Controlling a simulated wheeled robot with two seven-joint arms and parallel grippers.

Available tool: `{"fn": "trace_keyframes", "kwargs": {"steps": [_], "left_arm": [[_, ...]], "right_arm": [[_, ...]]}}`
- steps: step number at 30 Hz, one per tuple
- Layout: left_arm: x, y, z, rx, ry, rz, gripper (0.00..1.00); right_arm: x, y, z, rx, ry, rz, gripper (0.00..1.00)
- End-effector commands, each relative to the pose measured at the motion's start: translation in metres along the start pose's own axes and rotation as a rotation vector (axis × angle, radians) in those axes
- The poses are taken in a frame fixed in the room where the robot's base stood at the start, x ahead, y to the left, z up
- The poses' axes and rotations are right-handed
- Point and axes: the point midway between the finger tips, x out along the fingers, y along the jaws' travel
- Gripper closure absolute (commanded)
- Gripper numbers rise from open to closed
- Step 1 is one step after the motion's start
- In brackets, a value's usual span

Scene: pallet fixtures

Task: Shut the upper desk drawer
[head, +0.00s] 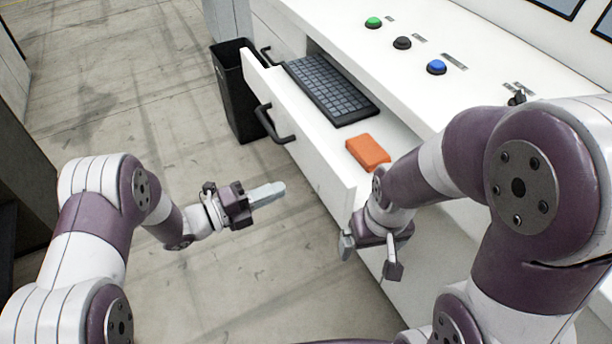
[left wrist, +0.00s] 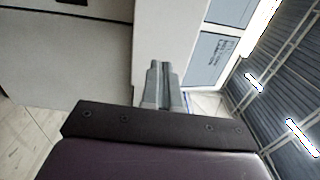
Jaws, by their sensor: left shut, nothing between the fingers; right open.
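The white upper desk drawer (head: 310,140) stands pulled out from the desk, with a dark handle (head: 272,124) on its front. Inside it lie a dark keyboard (head: 331,88) and an orange block (head: 367,151). My left gripper (head: 270,194) is shut and empty, in front of the drawer face and apart from it. Its closed fingers also show in the left wrist view (left wrist: 161,85). My right gripper (head: 370,258) is open and empty near the drawer's near end corner; I cannot tell whether it touches the drawer.
The white desk top (head: 400,75) carries green (head: 373,22), black (head: 402,43) and blue (head: 436,67) buttons. A black bin (head: 240,90) stands on the floor beyond the drawer's far end. The concrete floor (head: 140,90) left of the drawer is clear.

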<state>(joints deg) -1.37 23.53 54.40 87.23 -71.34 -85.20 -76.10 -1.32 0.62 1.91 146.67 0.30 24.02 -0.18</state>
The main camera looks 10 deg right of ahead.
Motion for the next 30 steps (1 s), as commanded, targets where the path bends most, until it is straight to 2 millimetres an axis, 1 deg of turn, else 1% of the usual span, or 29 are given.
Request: {"fn": "trace_keyframes", "kwargs": {"steps": [1, 6, 9, 12, 17, 27, 30], "left_arm": [[0.011, -0.002, -0.001, 0.0, 0.005, 0.0, 1.0], [0.046, -0.001, -0.001, -0.003, 0.003, 0.0, 1.0], [0.063, -0.001, -0.001, -0.002, 0.001, 0.001, 1.0], [0.074, -0.001, 0.0, -0.002, 0.0, 0.001, 1.0], [0.082, 0.0, 0.001, -0.002, -0.002, 0.001, 1.0], [0.083, 0.001, 0.001, -0.002, -0.002, 0.001, 1.0], [0.086, 0.002, 0.0, -0.001, -0.001, 0.0, 1.0]], "right_arm": [[-0.004, 0.0, 0.0, 0.0, 0.0, 0.0, 0.03], [-0.008, 0.0, -0.001, 0.0, 0.0, 0.0, 0.03], [-0.012, 0.0, -0.001, 0.0, 0.0, 0.0, 0.03], [-0.013, 0.0, -0.002, 0.0, 0.0, 0.0, 0.03], [-0.014, 0.0, -0.002, 0.0, 0.0, 0.0, 0.03], [-0.013, 0.0, -0.002, 0.0, 0.0, 0.0, 0.03], [-0.01, 0.0, -0.001, 0.0, 0.0, 0.0, 0.03]]}}
